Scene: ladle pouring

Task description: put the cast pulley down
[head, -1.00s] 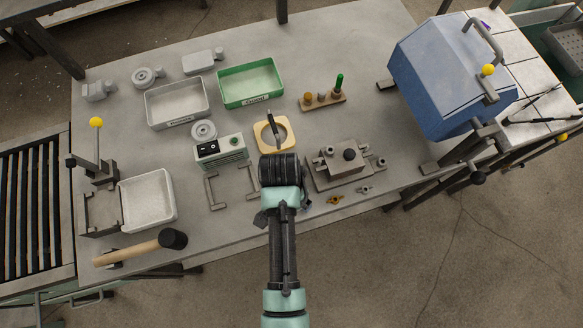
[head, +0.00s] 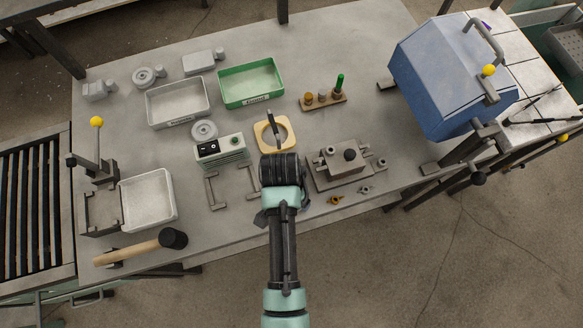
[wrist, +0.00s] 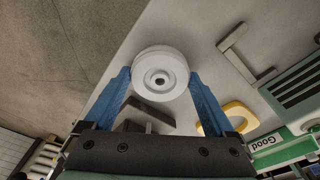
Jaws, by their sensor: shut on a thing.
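The cast pulley (wrist: 160,74) is a pale grey round disc with a raised hub and a dark centre hole. In the wrist view it sits between the two blue fingers of my gripper (wrist: 159,85), which is shut on it. The table surface and the table's edge show behind it; how high it hangs above the table I cannot tell. In the head view my wrist hides the held pulley. A similar grey disc (head: 204,131) is by the green-grey switch box (head: 221,152).
A yellow ring-shaped frame (head: 284,124) lies just beyond my wrist. A green tray (head: 251,102) labelled "Good" and a grey tray (head: 178,122) stand behind. A metal fixture block (head: 345,160) is close on the right, small metal brackets (head: 213,191) on the left. A mallet (head: 172,239) lies front left.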

